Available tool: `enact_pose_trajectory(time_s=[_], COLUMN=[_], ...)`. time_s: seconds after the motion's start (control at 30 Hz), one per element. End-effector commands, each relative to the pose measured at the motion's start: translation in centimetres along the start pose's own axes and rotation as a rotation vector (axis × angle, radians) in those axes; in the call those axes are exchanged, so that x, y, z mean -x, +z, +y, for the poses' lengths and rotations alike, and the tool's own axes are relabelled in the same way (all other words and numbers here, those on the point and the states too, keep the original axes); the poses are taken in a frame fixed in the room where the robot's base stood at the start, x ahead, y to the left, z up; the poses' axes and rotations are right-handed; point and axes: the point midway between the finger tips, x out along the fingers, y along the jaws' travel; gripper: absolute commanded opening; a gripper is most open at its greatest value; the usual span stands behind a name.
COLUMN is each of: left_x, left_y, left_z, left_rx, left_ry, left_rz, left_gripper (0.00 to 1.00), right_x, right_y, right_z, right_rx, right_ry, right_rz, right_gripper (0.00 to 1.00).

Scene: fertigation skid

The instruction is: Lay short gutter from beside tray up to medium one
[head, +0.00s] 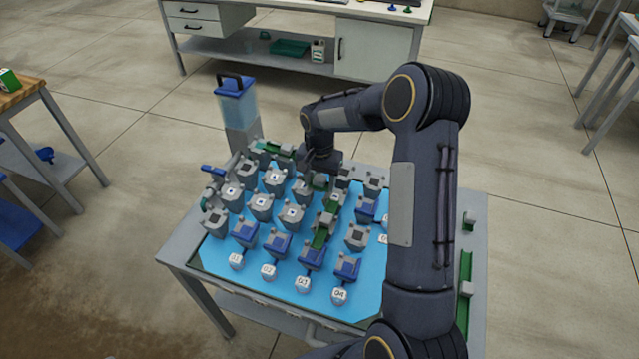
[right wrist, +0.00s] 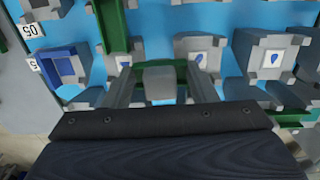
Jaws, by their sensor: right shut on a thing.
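My right gripper (head: 314,165) is low over the far half of the blue tray (head: 222,252). In the right wrist view it is shut on a short green gutter (right wrist: 182,72) with a grey block (right wrist: 160,84) in its middle. Another green gutter (head: 322,235) with grey blocks runs across the tray's middle; it also shows in the right wrist view (right wrist: 111,25). A further green gutter (head: 272,149) lies at the far left edge, near the tank. I cannot tell whether the held gutter touches either one. My left gripper is out of view.
Several grey and blue pedestals (head: 262,206) stand in rows close around my gripper. A blue-lidded tank (head: 236,98) stands at the far left corner. A long green gutter (head: 465,285) lies on the table's right strip, beside my right arm.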

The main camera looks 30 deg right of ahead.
Motion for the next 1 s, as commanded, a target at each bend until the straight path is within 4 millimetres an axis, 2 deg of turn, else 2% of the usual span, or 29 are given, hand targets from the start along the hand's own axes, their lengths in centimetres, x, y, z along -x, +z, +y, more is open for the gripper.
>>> enact_pose_trajectory(time_s=[0.17, 0.67, 0.7, 0.87, 1.0], left_x=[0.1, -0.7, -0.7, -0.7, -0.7], left_y=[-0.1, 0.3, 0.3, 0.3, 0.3], left_z=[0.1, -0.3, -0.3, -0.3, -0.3], left_rx=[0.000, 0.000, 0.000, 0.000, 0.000], left_ry=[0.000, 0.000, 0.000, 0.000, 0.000], left_rz=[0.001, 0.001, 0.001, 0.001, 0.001], left_gripper=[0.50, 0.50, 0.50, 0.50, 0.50], right_x=[0.2, -1.0, -1.0, -1.0, -1.0], right_y=[0.0, 0.0, 0.0, 0.0, 0.0], right_z=[0.0, 0.0, 0.0, 0.0, 0.0], right_rx=[0.000, 0.001, 0.001, 0.001, 0.000], right_ry=[-0.001, -0.002, -0.002, -0.002, -0.002], right_rz=[0.001, 0.001, 0.001, 0.001, 0.001], right_gripper=[0.29, 0.29, 0.53, 0.74, 0.74])
